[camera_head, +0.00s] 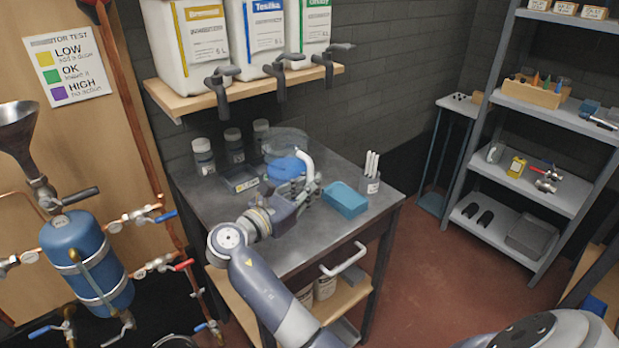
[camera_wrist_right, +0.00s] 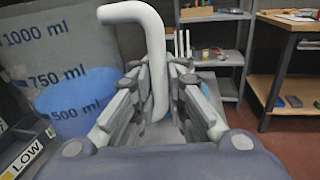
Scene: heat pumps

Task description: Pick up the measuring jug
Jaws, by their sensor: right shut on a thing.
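The measuring jug (camera_head: 286,143) is clear, with blue liquid inside and a white handle (camera_head: 304,160). It is at the back of the grey workbench. My right gripper (camera_head: 306,184) is shut on the handle, from the near side. In the right wrist view the jug's wall (camera_wrist_right: 52,62) with its ml marks fills the left, and the handle (camera_wrist_right: 152,50) runs down between the fingers of the right gripper (camera_wrist_right: 160,85). The jug looks upright. My wrist and gripper hide its lower part, so I cannot tell whether its base touches the bench. My left gripper is not in view.
On the workbench (camera_head: 290,258), a blue box (camera_head: 345,200) and a cup of white sticks (camera_head: 369,184) stand right of my gripper. Several lidded jars (camera_head: 203,157) and a small tray (camera_head: 240,180) stand left. A wooden shelf (camera_head: 180,97) with taps overhangs the back.

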